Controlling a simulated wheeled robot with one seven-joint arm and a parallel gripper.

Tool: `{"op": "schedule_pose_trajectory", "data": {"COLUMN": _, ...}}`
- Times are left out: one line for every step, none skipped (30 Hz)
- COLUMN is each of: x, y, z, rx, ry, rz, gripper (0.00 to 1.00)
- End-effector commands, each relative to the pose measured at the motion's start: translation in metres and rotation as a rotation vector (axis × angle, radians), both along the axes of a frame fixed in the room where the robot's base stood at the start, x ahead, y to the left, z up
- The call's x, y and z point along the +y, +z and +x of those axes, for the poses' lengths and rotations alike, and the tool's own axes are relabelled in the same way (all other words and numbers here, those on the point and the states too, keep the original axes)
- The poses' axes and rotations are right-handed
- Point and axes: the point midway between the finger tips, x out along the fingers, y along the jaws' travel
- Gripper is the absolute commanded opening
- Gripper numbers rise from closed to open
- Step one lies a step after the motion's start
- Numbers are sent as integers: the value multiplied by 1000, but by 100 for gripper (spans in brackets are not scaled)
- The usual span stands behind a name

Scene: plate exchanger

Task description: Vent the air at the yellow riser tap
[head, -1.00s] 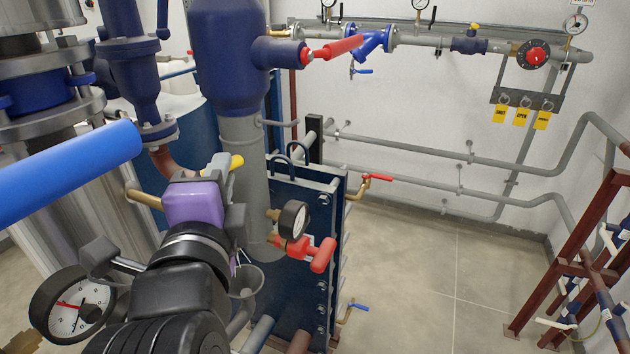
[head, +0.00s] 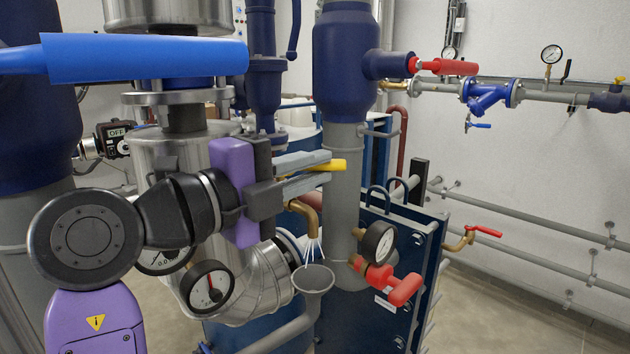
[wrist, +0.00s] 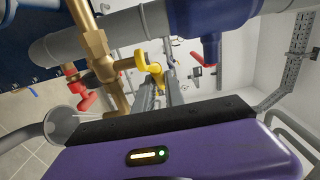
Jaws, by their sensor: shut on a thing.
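The yellow tap handle (head: 330,166) sits on the grey riser pipe (head: 344,205), between the fingers of my gripper (head: 318,172). My gripper is shut on it; in the wrist view the yellow handle (wrist: 153,67) shows at the fingertips (wrist: 157,92). The brass tap body (wrist: 98,58) is clear in the wrist view but mostly hidden behind my gripper in the head view. Its brass spout (head: 307,214) points down, and thin white streaks of water (head: 313,248) fall from it into the grey funnel (head: 314,279) below.
A dial gauge (head: 378,243) and a red-handled valve (head: 395,284) stand right of the riser, low down. A large blue lever (head: 145,58) crosses the upper left. Another gauge (head: 208,287) is left of the funnel. Free floor shows at right.

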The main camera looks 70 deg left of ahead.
Motion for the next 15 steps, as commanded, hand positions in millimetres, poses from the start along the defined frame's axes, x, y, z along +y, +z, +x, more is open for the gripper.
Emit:
{"op": "schedule_pose_trajectory", "data": {"x": -1, "y": -2, "z": 1, "rx": 3, "ry": -7, "rz": -1, "gripper": 0}}
{"op": "schedule_pose_trajectory", "data": {"x": -1, "y": -1, "z": 1, "rx": 3, "ry": -10, "rz": -1, "gripper": 0}}
{"op": "schedule_pose_trajectory", "data": {"x": -1, "y": -1, "z": 1, "rx": 3, "ry": -12, "rz": -1, "gripper": 0}}
{"op": "schedule_pose_trajectory", "data": {"x": -1, "y": -1, "z": 1, "rx": 3, "ry": -13, "rz": -1, "gripper": 0}}
{"op": "schedule_pose_trajectory", "data": {"x": -1, "y": -1, "z": 1, "rx": 3, "ry": -14, "rz": -1, "gripper": 0}}
{"op": "schedule_pose_trajectory", "data": {"x": -1, "y": -1, "z": 1, "rx": 3, "ry": -14, "rz": -1, "gripper": 0}}
{"op": "schedule_pose_trajectory", "data": {"x": -1, "y": -1, "z": 1, "rx": 3, "ry": -14, "rz": -1, "gripper": 0}}
{"op": "schedule_pose_trajectory", "data": {"x": -1, "y": -1, "z": 1, "rx": 3, "ry": -14, "rz": -1, "gripper": 0}}
{"op": "schedule_pose_trajectory", "data": {"x": -1, "y": -1, "z": 2, "rx": 3, "ry": -14, "rz": -1, "gripper": 0}}
{"op": "schedule_pose_trajectory", "data": {"x": -1, "y": -1, "z": 2, "rx": 3, "ry": -14, "rz": -1, "gripper": 0}}
{"op": "schedule_pose_trajectory", "data": {"x": -1, "y": -1, "z": 2, "rx": 3, "ry": -13, "rz": -1, "gripper": 0}}
{"op": "schedule_pose_trajectory", "data": {"x": -1, "y": -1, "z": 2, "rx": 3, "ry": -13, "rz": -1, "gripper": 0}}
{"op": "schedule_pose_trajectory", "data": {"x": -1, "y": -1, "z": 2, "rx": 3, "ry": -13, "rz": -1, "gripper": 0}}
{"op": "schedule_pose_trajectory", "data": {"x": -1, "y": -1, "z": 2, "rx": 3, "ry": -13, "rz": -1, "gripper": 18}}
{"op": "schedule_pose_trajectory", "data": {"x": -1, "y": -1, "z": 2, "rx": 3, "ry": -13, "rz": -1, "gripper": 26}}
